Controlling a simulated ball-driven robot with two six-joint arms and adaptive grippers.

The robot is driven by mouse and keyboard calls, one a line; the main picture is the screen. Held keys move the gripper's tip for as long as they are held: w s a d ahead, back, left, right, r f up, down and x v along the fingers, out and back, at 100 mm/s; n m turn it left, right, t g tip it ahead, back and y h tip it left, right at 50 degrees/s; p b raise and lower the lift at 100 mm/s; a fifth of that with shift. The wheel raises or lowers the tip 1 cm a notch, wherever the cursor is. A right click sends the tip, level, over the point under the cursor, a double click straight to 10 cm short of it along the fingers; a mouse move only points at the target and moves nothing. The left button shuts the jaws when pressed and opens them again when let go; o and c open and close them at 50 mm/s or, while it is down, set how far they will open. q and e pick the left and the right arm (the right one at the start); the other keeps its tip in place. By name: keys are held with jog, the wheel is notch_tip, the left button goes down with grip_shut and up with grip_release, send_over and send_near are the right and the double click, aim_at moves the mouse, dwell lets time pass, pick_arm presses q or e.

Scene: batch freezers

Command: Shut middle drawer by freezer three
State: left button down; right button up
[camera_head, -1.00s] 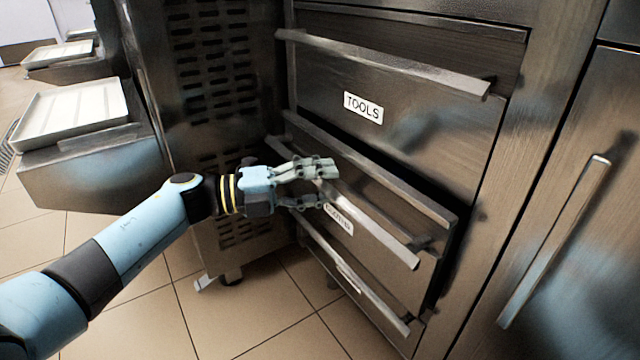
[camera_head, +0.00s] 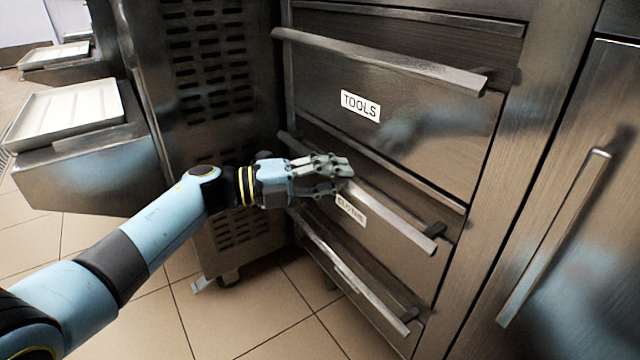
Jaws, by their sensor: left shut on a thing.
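The middle drawer (camera_head: 395,257) has a steel front, a long bar handle (camera_head: 395,220) and a partly covered label that seems to read CLOTHS. Its front sits at or close to the cabinet face, and a thin dark line shows above it. I cannot tell whether it is fully flush. My left gripper (camera_head: 345,171) is shut on the bar handle, left of its middle, and its fingers hide part of the bar. My right gripper is not in view.
The top drawer (camera_head: 430,122), labelled TOOLS, is above, with its own bar handle (camera_head: 380,62). A lower drawer handle (camera_head: 355,280) is below. A vented freezer side (camera_head: 215,90) stands left of the drawers. A cabinet door with a handle (camera_head: 555,240) is at right. A white tray (camera_head: 65,118) is at far left.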

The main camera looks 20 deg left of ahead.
pick_arm(q)
jog(key=shift+w+d+f, duration=0.15)
jog(key=shift+w, duration=0.15)
jog(key=c, duration=1.2)
grip_release()
jog(key=shift+w, duration=0.1)
jog(key=v, duration=1.2)
